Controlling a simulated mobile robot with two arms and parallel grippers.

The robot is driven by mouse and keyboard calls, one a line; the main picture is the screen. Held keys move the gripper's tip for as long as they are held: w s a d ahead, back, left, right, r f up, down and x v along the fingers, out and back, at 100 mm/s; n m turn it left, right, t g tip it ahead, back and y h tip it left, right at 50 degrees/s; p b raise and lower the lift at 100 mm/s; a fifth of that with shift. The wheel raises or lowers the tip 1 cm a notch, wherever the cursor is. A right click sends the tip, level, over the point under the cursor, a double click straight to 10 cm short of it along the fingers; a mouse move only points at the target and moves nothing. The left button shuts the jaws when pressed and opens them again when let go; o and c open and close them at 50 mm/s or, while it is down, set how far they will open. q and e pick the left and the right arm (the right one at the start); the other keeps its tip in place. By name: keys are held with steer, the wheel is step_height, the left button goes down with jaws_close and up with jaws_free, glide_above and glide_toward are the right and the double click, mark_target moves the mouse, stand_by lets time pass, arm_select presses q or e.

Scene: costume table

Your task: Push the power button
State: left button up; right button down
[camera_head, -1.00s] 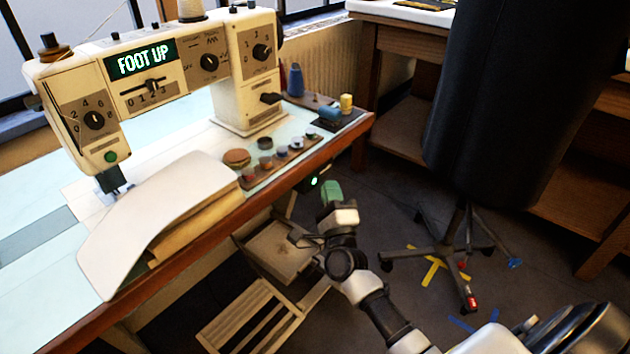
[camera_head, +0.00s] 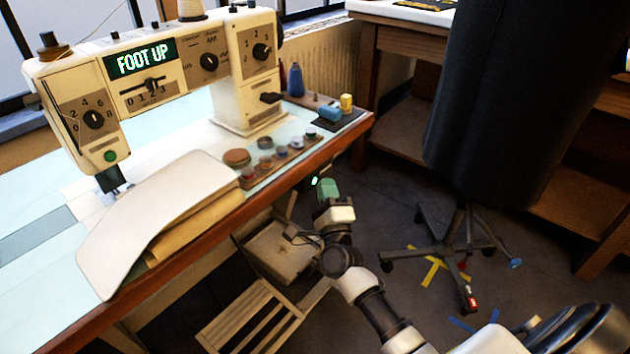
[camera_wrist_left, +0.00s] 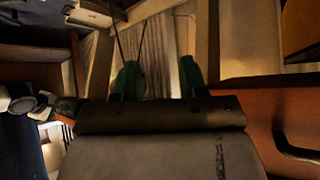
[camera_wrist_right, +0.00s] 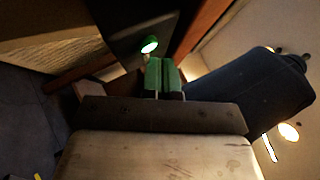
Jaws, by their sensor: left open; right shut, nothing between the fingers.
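The power button (camera_head: 314,181) shows as a small lit green spot under the front edge of the table. In the right wrist view the lit green button (camera_wrist_right: 149,45) is on a dark housing just beyond my fingertips, slightly left of them. My right gripper (camera_head: 328,186) is shut and empty, close to the button. Its green fingers (camera_wrist_right: 161,72) are together in the right wrist view; I cannot tell whether they touch the button. My left gripper (camera_wrist_left: 160,78) is open and empty in the left wrist view, its green fingers apart; it is outside the head view.
A sewing machine (camera_head: 238,75) with a "FOOT UP" display stands on the table. The table's wooden edge (camera_head: 220,219) runs above my right gripper. A dark dress form (camera_head: 500,100) on a wheeled base stands to the right. A slatted wooden piece (camera_head: 245,318) is below.

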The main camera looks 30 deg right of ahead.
arm_select(q)
steer(key=shift+w+d+r+t, duration=0.1)
steer(key=shift+w+r+t, duration=0.1)
steer(key=shift+w+t, duration=0.15)
arm_select(e)
steer(key=shift+w+a, duration=0.15)
steer(key=shift+w, duration=0.2)
steer(key=shift+s, duration=0.3)
arm_select(q)
steer(key=shift+s+a+f+g, duration=0.25)
steer(key=shift+s+f+g, duration=0.25)
steer(key=shift+s+g, duration=0.35)
arm_select(e)
steer(key=shift+s+d, duration=0.35)
steer(key=shift+s, duration=0.2)
arm_select(q)
steer(key=shift+s+a+f+g+y+p, duration=0.15)
steer(key=shift+s+a+f+g+p, duration=0.1)
steer(key=shift+s+g, duration=0.3)
steer(key=shift+s+a+f+g+y+p, duration=0.25)
steer(key=shift+s+g, duration=0.15)
steer(key=shift+s, duration=0.4)
steer(key=shift+s+a+f+g+y+p, duration=0.15)
steer(key=shift+s+a+g+p, duration=0.1)
steer(key=shift+s+g, duration=0.3)
arm_select(e)
steer(key=s+d, duration=0.2)
steer(key=s, duration=0.3)
steer(key=shift+s+d, duration=0.15)
steer(key=shift+s, duration=0.15)
